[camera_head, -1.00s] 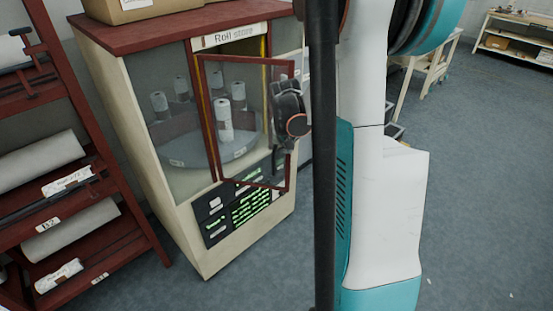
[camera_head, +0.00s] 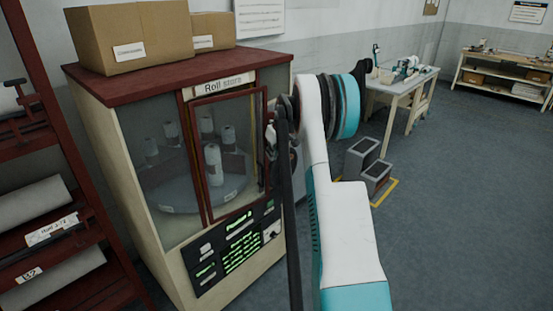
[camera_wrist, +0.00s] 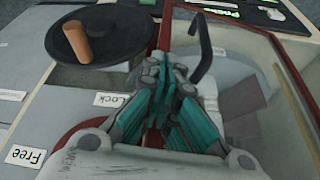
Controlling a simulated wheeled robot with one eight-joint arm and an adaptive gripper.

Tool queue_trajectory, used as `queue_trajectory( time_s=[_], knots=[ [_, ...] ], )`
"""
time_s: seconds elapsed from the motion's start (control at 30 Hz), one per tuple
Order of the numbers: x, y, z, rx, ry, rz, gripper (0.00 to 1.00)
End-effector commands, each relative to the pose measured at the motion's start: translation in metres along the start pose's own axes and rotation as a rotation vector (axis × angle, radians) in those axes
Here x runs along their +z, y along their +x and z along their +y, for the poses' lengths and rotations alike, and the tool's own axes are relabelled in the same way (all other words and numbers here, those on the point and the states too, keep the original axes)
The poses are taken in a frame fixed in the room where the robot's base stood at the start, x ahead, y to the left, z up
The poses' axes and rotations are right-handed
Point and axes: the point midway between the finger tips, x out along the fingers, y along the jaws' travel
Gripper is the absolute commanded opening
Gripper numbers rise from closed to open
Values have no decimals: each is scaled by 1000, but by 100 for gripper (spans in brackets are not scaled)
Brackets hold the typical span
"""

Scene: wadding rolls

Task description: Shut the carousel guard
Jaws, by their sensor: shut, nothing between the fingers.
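The carousel guard (camera_head: 229,97) is a red-framed clear door on the front of the roll store cabinet (camera_head: 178,262). Behind the panel are white rolls (camera_head: 213,165) on a round carousel (camera_head: 180,200). My gripper (camera_wrist: 170,90) has its teal fingers shut and empty, over the red frame edge in the wrist view. In the head view my arm mostly hides it at the guard's right edge.
A black disc with an orange knob (camera_wrist: 76,40) sits beside "Lock" (camera_wrist: 118,101) and "Free" (camera_wrist: 25,156) labels. A red rack (camera_head: 75,250) with rolls stands at left. Boxes (camera_head: 135,35) sit on the cabinet.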

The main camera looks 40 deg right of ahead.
Motion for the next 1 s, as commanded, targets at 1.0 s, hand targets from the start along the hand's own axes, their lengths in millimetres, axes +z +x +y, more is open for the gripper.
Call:
queue_trajectory(
  time_s=[1.0],
  knots=[
    [-18,8,-3,-28,-71,-1,0]
  ],
)
